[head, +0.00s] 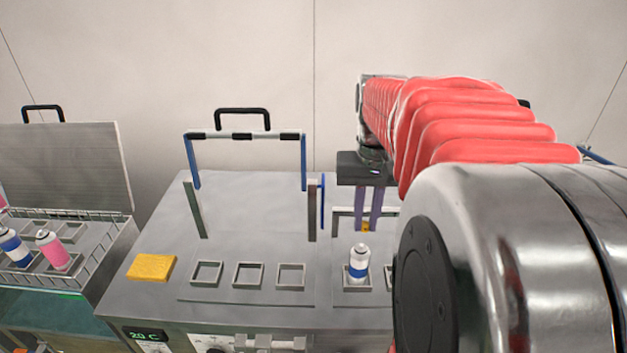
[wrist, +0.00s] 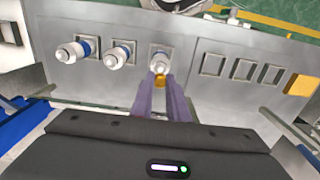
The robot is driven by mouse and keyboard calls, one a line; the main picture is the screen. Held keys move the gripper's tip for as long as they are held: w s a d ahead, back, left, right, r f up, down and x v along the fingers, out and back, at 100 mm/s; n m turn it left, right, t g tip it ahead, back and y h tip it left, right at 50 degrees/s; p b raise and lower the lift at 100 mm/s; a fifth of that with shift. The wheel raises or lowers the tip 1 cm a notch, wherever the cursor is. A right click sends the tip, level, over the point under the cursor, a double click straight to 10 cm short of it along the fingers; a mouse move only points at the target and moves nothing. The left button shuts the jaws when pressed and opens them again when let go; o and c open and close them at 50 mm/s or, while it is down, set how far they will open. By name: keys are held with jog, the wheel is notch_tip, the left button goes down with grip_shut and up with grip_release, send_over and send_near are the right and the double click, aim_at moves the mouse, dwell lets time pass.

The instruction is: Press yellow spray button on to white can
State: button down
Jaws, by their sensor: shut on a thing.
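My gripper (head: 368,210) has two purple fingers pointing down and is shut on a small yellow spray button (head: 366,227). In the wrist view the gripper (wrist: 163,88) shows close to a white can (wrist: 159,64) with a blue band. The can (head: 359,262) stands upright in a square holder. In the head view the button is above and slightly right of the can's top, apparently apart from it. How far it is from the can in depth is hard to tell. The fingers hide most of the button in the wrist view.
Two more blue-banded white cans (wrist: 70,52) (wrist: 121,54) stand in holders left in the wrist view. Empty square holders (head: 248,274) and a yellow block (head: 151,267) are on the metal bench. A blue-and-white frame (head: 245,136) rises behind. A basket at left holds a pink can (head: 53,251).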

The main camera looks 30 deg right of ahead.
aim_at(364, 224)
jog(key=shift+f, duration=2.35)
jog(key=c, duration=1.6)
grip_release()
jog(key=shift+c, duration=0.2)
jog(key=shift+o, duration=0.3)
jog(key=o, duration=0.5)
jog(key=shift+w, duration=0.1)
jog(key=shift+r, duration=0.15)
jog(key=shift+r, duration=3.4)
